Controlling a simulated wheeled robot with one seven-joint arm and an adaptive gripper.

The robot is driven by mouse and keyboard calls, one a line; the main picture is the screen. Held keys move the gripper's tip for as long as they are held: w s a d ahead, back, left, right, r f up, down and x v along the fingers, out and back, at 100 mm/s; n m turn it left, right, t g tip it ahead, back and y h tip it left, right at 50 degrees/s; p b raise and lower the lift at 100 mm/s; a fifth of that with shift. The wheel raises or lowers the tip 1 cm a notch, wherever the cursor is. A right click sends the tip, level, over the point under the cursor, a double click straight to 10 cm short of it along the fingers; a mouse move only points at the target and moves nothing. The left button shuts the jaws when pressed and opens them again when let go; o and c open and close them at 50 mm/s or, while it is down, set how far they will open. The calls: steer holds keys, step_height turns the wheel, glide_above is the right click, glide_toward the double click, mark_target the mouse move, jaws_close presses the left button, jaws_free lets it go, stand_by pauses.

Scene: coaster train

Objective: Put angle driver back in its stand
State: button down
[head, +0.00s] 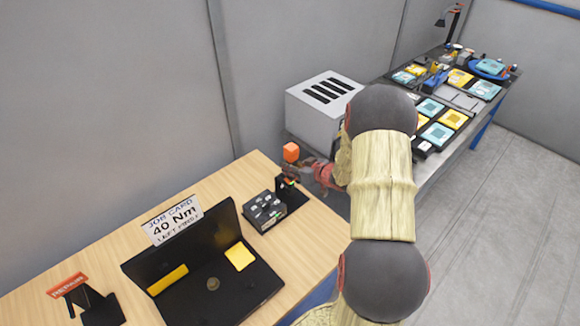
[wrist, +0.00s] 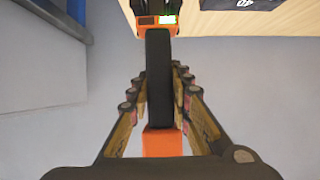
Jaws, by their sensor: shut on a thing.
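The angle driver (wrist: 158,75) has a black handle and orange parts at both ends in the wrist view. Its far end carries a small lit display. In the head view its orange end (head: 291,152) points up, above the right end of the wooden table. My gripper (head: 302,171) comes from the right and is shut around the driver's handle; its fingers (wrist: 158,95) lie on both sides. A black stand-like bracket with a flat base (head: 292,203) is right below the driver. I cannot tell whether the driver touches it.
A black unit with several light pieces (head: 265,211) sits beside the bracket. An open black case (head: 205,275) and a job card (head: 172,220) are farther left. A black holder with a red sign (head: 90,303) is at far left. A slotted white box (head: 322,100) stands behind.

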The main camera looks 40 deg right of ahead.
steer(key=shift+f, duration=0.3)
stand_by(0.5)
steer(key=c, duration=1.6)
jaws_free()
steer(key=shift+f, duration=0.1)
steer(key=shift+o, duration=0.2)
steer(key=shift+s+a+f, duration=0.1)
steer(key=shift+f, duration=0.15)
steer(key=v, duration=1.2)
steer(key=shift+r, duration=0.15)
